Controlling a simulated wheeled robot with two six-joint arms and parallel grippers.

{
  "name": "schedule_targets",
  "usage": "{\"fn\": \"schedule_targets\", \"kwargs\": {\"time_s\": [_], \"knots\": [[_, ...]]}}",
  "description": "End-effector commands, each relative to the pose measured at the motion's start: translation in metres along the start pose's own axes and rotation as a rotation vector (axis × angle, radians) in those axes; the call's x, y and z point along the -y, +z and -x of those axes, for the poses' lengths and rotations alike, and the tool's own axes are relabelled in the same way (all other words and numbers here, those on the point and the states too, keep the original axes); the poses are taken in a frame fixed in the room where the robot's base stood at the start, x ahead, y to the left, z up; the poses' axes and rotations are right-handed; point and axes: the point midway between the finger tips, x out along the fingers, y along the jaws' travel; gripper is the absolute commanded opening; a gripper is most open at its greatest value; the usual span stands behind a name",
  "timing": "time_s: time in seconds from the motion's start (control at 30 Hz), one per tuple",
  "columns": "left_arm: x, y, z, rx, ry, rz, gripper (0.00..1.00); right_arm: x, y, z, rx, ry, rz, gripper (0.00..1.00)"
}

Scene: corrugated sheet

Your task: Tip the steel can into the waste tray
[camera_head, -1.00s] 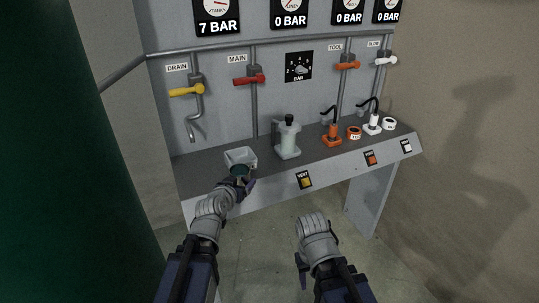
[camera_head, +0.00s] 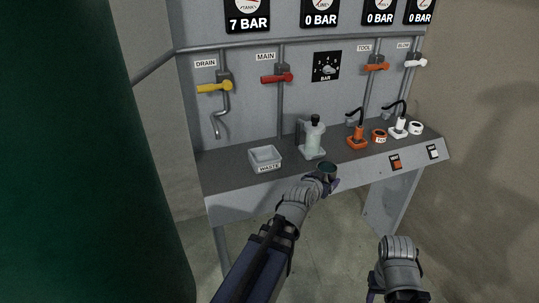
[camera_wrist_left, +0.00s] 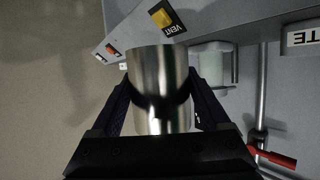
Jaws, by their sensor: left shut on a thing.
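The steel can (camera_head: 327,168) is in my left gripper (camera_head: 326,181), near the front edge of the bench. In the left wrist view the shiny can (camera_wrist_left: 158,85) sits between the fingers of my left gripper (camera_wrist_left: 160,105). The pale waste tray (camera_head: 266,166) stands on the bench, to the left of the can and apart from it. My right gripper (camera_head: 398,296) is low at the bottom edge, empty-looking, its fingers mostly out of frame.
A pale bottle-like unit (camera_head: 312,140) stands on the bench behind the can. Orange (camera_head: 357,138) and white (camera_head: 398,128) fittings stand farther right. A drain pipe (camera_head: 216,125) hangs behind the tray. The yellow vent button (camera_wrist_left: 162,18) shows in the left wrist view.

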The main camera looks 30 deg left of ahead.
Motion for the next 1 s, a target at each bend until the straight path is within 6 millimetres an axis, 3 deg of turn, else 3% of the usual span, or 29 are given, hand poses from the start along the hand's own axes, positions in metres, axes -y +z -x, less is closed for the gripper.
{"fn": "schedule_targets", "kwargs": {"time_s": [0.1,0.6,0.8,1.0], "knots": [[0.021,-0.005,-0.018,0.006,-0.069,0.027,0.00,0.000,0.000,-0.001,0.000,0.000,0.000,0.50],[0.107,-0.023,-0.068,0.001,-0.362,0.154,0.00,0.001,0.000,-0.005,0.000,0.000,0.000,0.50],[0.128,-0.028,-0.076,-0.008,-0.435,0.183,0.00,0.001,0.000,-0.006,0.000,0.000,0.000,0.50],[0.135,-0.030,-0.079,-0.012,-0.459,0.194,0.00,0.001,0.000,-0.006,0.000,0.000,0.000,0.50]]}}
